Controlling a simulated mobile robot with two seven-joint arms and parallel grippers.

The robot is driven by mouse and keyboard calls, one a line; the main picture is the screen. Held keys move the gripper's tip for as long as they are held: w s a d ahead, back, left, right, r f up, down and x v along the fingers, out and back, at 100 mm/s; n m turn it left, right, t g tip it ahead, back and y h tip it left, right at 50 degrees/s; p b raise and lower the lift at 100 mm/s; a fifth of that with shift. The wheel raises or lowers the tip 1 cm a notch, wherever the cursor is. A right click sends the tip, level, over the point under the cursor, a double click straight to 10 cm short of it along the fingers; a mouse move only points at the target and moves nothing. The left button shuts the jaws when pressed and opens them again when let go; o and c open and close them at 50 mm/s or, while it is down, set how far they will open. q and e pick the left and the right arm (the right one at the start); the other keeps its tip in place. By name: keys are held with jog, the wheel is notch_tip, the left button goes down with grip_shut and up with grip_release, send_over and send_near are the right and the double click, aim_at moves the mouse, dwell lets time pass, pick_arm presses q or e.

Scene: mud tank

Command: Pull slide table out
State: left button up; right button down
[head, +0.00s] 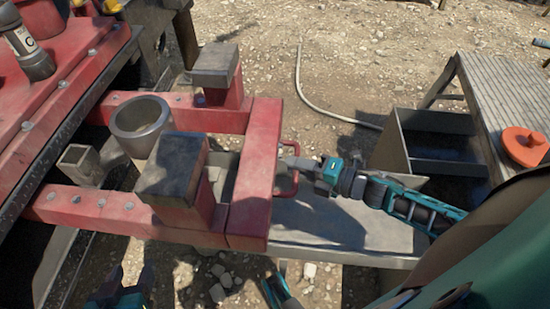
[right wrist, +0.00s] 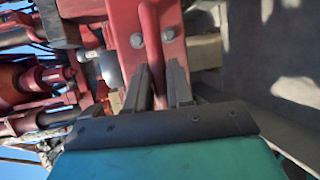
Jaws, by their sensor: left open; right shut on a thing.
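The slide table (head: 265,150) is a red frame that sticks out from the red machine at the left. It carries two dark-topped blocks and a grey ring. A red handle (head: 294,184) is fixed to its outer end beam. My right gripper (head: 298,163) is shut on this handle.
The red machine body (head: 55,75) fills the left. A grey metal plate (head: 345,228) lies below the handle. An open grey bin (head: 400,150) and a slatted bench (head: 500,95) with an orange object (head: 524,148) stand at the right. A pale hose (head: 305,95) lies on the gravel.

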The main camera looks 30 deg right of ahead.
jog(key=shift+d+f, duration=0.1)
jog(key=shift+d, duration=0.1)
jog(key=c, duration=1.1)
grip_release()
jog(key=shift+a, duration=0.15)
jog(key=p+v, duration=0.2)
jog(key=v, duration=1.1)
jog(key=shift+w+a, duration=0.1)
